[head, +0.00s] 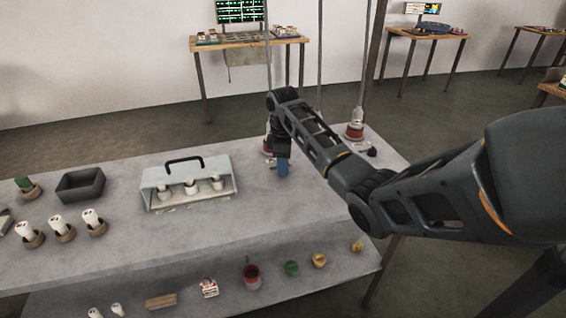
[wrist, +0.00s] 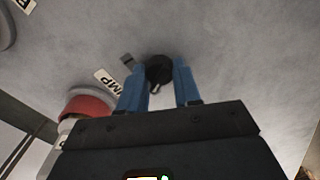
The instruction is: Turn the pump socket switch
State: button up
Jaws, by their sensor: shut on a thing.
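The pump socket switch is a round black knob (wrist: 158,67) with a pale mark on its near side, in the wrist view. A white label (wrist: 106,80) reading "MP", partly hidden by a finger, lies beside it. My gripper (wrist: 157,82) has its two blue fingers on either side of the knob and is shut on it. In the head view my gripper (head: 283,167) points down at the table's right part, and its fingers and wrist hide the knob.
A red-based fitting (wrist: 88,106) stands close to the left finger. Another red-based fitting (head: 354,130) with a dark knob (head: 371,152) stands farther right. A white handled rack (head: 215,163) with several white pieces is to the left. Bare grey table (head: 300,215) lies in front.

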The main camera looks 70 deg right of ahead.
dwell(0.4)
jog(key=o, duration=1.1)
jog(key=shift+c, duration=0.2)
jog(key=shift+r, duration=3.95)
